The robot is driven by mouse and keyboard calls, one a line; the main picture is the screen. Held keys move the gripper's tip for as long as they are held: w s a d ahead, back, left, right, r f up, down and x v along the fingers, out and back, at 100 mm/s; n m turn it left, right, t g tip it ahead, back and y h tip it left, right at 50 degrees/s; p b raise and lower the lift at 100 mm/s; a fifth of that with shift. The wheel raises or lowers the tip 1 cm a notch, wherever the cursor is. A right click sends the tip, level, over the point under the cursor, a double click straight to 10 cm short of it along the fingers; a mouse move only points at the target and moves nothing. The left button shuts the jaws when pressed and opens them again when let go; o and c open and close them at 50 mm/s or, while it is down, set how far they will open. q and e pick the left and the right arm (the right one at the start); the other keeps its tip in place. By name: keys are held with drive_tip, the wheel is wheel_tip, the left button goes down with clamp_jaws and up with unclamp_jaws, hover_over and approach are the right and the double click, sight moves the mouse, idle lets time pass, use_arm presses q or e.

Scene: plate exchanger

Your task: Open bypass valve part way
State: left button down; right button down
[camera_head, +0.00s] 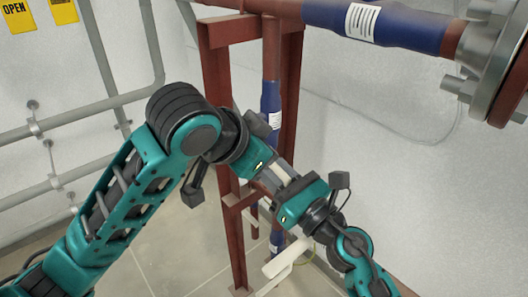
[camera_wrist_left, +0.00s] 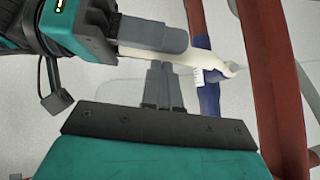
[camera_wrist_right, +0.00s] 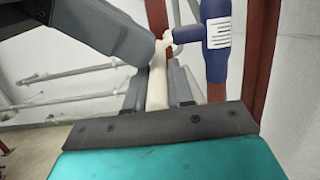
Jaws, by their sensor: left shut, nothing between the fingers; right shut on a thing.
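The bypass valve's cream lever (camera_wrist_right: 157,86) runs between the fingers of my right gripper (camera_wrist_right: 158,78), which is shut on it. In the right wrist view the lever reaches a cream joint beside a blue pipe section (camera_wrist_right: 217,42) with a white label. In the left wrist view the lever (camera_wrist_left: 165,56) passes toward that blue section (camera_wrist_left: 208,95). My left gripper (camera_wrist_left: 162,68) is shut and empty, close to the lever and the right gripper's fingers; I cannot tell if they touch. In the head view the arms hide most of the lever.
A red-brown steel frame (camera_head: 217,90) stands close behind the grippers. A large blue-wrapped pipe (camera_head: 405,28) and grey flange (camera_head: 488,55) are at upper right. Grey wall pipes (camera_head: 75,110) are at left. Another cream lever-like part (camera_head: 283,262) shows low down. Floor shows below.

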use_arm(q)
drive_tip(key=shift+a+f, duration=0.15)
drive_tip(key=shift+f, duration=0.85)
use_arm(e)
drive_tip(key=shift+s+a+r, duration=0.1)
drive_tip(key=shift+r, duration=0.05)
drive_tip(key=c, duration=1.1)
unclamp_jaws()
drive_tip(key=shift+o, duration=0.2)
drive_tip(key=shift+r, duration=0.1)
